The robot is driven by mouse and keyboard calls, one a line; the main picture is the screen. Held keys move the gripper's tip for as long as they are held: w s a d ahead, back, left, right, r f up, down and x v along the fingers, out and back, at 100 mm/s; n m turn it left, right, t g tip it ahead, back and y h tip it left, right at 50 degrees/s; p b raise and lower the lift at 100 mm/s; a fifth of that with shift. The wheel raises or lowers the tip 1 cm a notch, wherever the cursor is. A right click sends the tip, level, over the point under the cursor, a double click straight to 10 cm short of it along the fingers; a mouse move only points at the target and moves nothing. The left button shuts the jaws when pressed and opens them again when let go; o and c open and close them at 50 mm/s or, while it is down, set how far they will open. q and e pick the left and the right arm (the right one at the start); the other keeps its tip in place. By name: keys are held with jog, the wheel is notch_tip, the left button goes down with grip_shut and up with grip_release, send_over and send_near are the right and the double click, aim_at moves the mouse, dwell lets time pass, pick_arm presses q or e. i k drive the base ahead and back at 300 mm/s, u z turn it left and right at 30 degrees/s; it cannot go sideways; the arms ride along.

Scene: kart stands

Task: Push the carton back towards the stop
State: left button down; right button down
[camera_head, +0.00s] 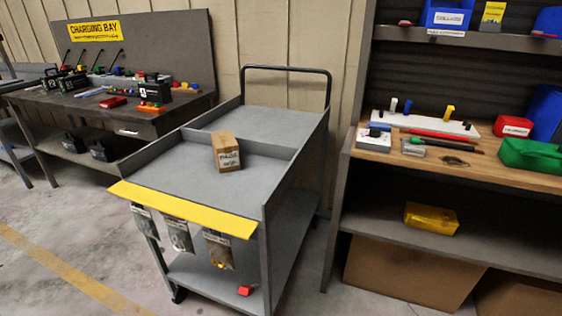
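A small brown carton (226,153) with a white label stands on the top deck of a grey cart (190,181). The divider separates the front part of the deck from the rear part. A yellow strip (183,208) runs along the cart's near edge. Neither of my grippers shows in the head view.
Bagged items (179,234) hang below the yellow strip. A red object (245,290) lies on the cart's lower shelf. A charging bench (135,121) stands at left and a wooden-topped workbench (400,160) at right. The deck in front of the carton is clear.

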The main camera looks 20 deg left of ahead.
aim_at(226, 148)
jog(key=z, duration=1.15)
jog(key=i, duration=1.6)
jog(key=u, duration=2.3)
